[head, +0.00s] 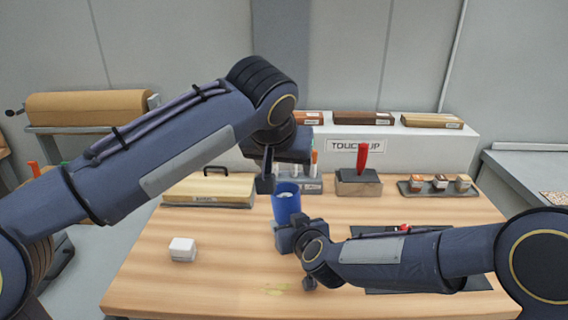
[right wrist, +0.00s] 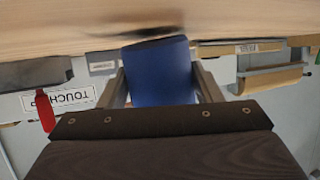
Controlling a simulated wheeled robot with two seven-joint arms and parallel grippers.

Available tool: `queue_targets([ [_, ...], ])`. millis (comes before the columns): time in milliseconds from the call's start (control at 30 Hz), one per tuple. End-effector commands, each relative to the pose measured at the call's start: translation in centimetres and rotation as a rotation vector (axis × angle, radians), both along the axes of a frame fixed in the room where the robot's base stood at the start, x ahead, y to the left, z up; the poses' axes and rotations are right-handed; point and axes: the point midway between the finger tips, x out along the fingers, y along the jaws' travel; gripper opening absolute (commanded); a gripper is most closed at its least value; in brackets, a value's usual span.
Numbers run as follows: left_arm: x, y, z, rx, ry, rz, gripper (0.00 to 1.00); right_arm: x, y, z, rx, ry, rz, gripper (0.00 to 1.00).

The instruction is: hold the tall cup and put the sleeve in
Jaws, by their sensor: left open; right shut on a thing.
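The tall blue cup (head: 286,205) stands upright near the middle of the table, its open top facing up. My right gripper (head: 290,232) is shut on the cup low on its side. In the right wrist view the cup (right wrist: 160,75) sits between the two fingers (right wrist: 160,92), and that picture is upside down. My left gripper (head: 266,182) is open and points down, just left of and above the cup's rim; its fingers partly overlap in view. I cannot make out a sleeve in either view; the cup's inside is mostly hidden.
A white block (head: 182,250) lies on the left of the wooden table (head: 200,290). Behind stand a cream-topped board (head: 208,188), a rack of tools (head: 313,182), a block with a red handle (head: 361,180) and a tray of small jars (head: 438,191). A dark mat lies under my right arm.

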Motion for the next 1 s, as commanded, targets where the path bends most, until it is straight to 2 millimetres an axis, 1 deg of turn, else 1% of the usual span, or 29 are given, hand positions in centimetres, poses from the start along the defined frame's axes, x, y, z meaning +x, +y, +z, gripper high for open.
queue_targets([
  [333,0.0,0.0,0.0,0.000,0.000,0.000,0.66,0.0,0.0,0.1,0.000,-0.001,0.000,0.39],
  [367,0.0,0.0,0.0,0.000,0.000,0.000,0.66,0.0,0.0,0.1,0.000,-0.001,0.000,0.62],
  [533,0.0,0.0,0.0,0.000,0.000,0.000,0.66,0.0,0.0,0.1,0.000,-0.001,0.000,0.84],
  [833,0.0,0.0,0.0,0.000,0.000,0.000,0.66,-0.1,0.0,0.1,0.000,-0.001,0.000,0.85],
  [933,0.0,0.0,0.0,0.000,0.000,0.000,0.66,-0.8,-0.2,0.5,0.000,-0.003,0.001,0.85],
  [1000,0.0,0.0,0.0,0.000,0.000,0.000,0.66,-1.7,-0.6,0.9,0.001,-0.003,0.001,0.85],
])
